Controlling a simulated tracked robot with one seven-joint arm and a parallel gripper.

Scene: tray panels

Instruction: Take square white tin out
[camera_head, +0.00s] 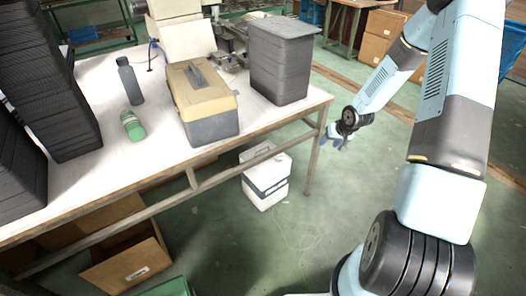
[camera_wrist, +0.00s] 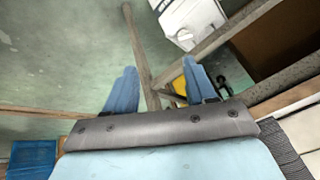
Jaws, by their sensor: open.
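The square white tin (camera_head: 266,183), with a dark band around its side, stands on the green floor below the table's front edge, left of the front right table leg. In the wrist view a white container (camera_wrist: 184,16) with dark markings, which looks like the same tin, is cut off by the top edge. My gripper (camera_head: 338,138) is open and empty, to the right of the table's right end and apart from the tin. In the wrist view the blue fingers of my gripper (camera_wrist: 160,78) are spread, with floor and a table leg seen beyond them.
The table (camera_head: 75,182) holds stacks of dark trays (camera_head: 281,68), a beige and grey toolbox (camera_head: 203,103), a dark bottle (camera_head: 130,82) and a green item (camera_head: 133,126). Its leg (camera_head: 314,160) stands between my gripper and the tin. A cardboard box (camera_head: 127,262) lies below. Floor (camera_head: 350,190) at right is clear.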

